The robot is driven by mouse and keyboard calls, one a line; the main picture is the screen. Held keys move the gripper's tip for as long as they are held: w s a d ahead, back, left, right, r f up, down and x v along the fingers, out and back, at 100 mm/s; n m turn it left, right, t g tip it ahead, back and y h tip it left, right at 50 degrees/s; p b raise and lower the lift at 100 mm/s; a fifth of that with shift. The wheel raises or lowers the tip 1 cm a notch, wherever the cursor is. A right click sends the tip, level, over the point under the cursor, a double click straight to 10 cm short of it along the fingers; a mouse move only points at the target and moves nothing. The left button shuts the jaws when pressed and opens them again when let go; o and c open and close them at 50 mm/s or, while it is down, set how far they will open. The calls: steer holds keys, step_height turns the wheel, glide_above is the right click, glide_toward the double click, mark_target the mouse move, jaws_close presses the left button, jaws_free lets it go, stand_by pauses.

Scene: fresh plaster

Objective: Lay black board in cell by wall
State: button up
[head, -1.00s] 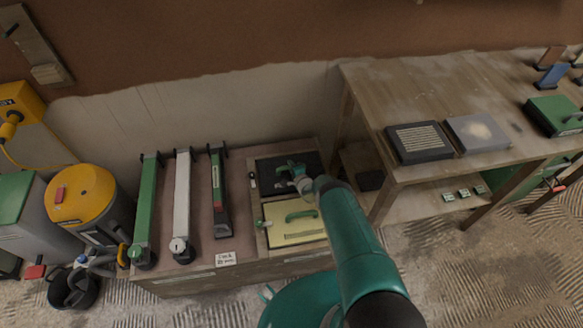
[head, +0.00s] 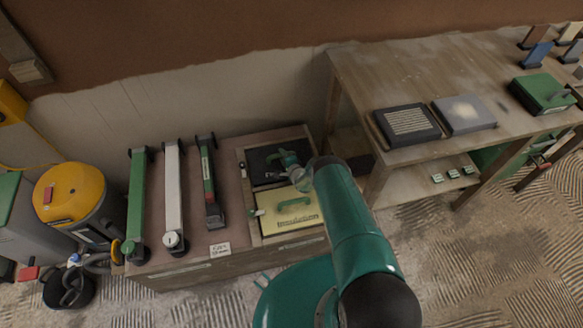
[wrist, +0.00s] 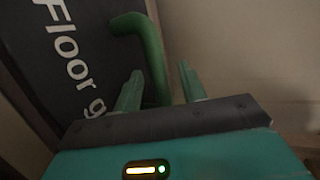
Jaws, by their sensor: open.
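The black board (head: 262,164) lies in the cell nearest the wall, in a two-cell wooden frame (head: 245,196) on the low bench. In the wrist view the board (wrist: 65,75) shows white lettering, "Floor g", and a green bar handle (wrist: 150,55). My gripper (head: 285,157) is over the board; in the wrist view its open fingers (wrist: 160,85) stand on either side of the handle. My gripper and arm hide part of the board in the head view, and I cannot tell whether every edge sits flat.
A yellow board (head: 290,216) with a green handle fills the near cell. Long green (head: 137,200) and white (head: 174,195) tools and a shorter dark one (head: 209,185) lie left. A wooden table (head: 420,90) stands close on the right; the wall is just behind.

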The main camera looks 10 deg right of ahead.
steer(key=v, duration=1)
steer(key=w+d+r+n+g+h, duration=0.15)
steer(key=w+r, duration=0.35)
steer(key=r, duration=0.6)
steer(key=w+d+r+n+g, duration=0.1)
steer(key=w+r+n, duration=0.25)
steer(key=r, duration=0.65)
steer(key=s+r+n+g+h, duration=0.1)
steer(key=s+r+n, duration=0.1)
steer(key=r, duration=1)
steer(key=s+r+n+g+h, duration=0.1)
steer(key=s+r+n, duration=0.1)
steer(key=r, duration=0.9)
steer(key=s+a+r+n+g, duration=0.2)
steer(key=s+r+n, duration=0.1)
steer(key=s+r, duration=1.3)
steer(key=s+a+r+n+g, duration=0.1)
steer(key=s+r+n, duration=0.1)
steer(key=s, duration=1)
steer(key=s+a+r+n+g, duration=0.1)
steer(key=s+a+r+n, duration=0.1)
steer(key=s, duration=1)
steer(key=shift+s, duration=0.25)
